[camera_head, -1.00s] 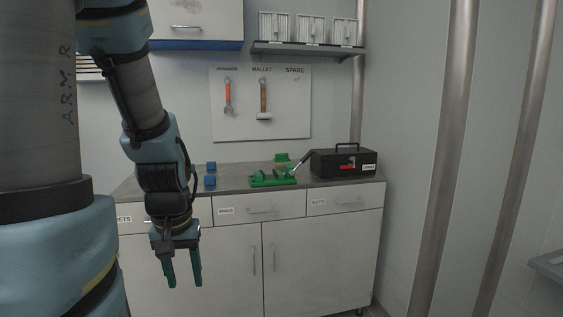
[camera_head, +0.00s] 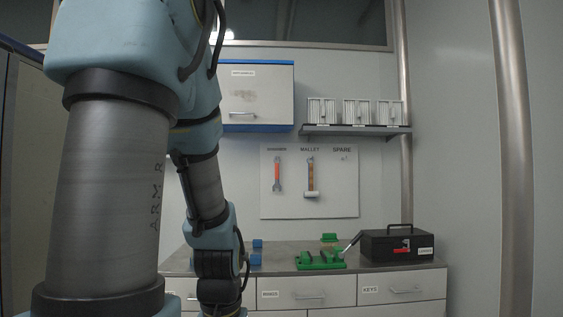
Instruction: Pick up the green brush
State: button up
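A small green block-shaped thing with a tan underside (camera_head: 329,238), which looks like the green brush, lies at the back of the grey worktop (camera_head: 285,258). A green vise-like fixture (camera_head: 320,262) sits in front of it and hides part of the area below it. My arm comes down on the left side of the view, left of the brush. My gripper is below the lower edge of the picture, so its fingers do not show.
A black toolbox (camera_head: 382,245) stands right of the vise, with a grey handle or lever (camera_head: 350,244) between them. Two blue blocks (camera_head: 257,244) lie left. A tool board (camera_head: 300,205) with spanner and mallet hangs behind. A shelf (camera_head: 356,131) and wall cabinet (camera_head: 258,92) are above.

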aim_at(330, 238)
jog(key=i+l, duration=0.2)
jog(key=i+l+u, duration=0.1)
jog(key=l, duration=0.3)
jog(key=i+l+u, duration=0.1)
jog(key=i+l, duration=0.3)
jog(key=l, duration=0.25)
jog(key=i+l+u, duration=0.1)
jog(key=l, duration=0.25)
jog(key=i, duration=0.1)
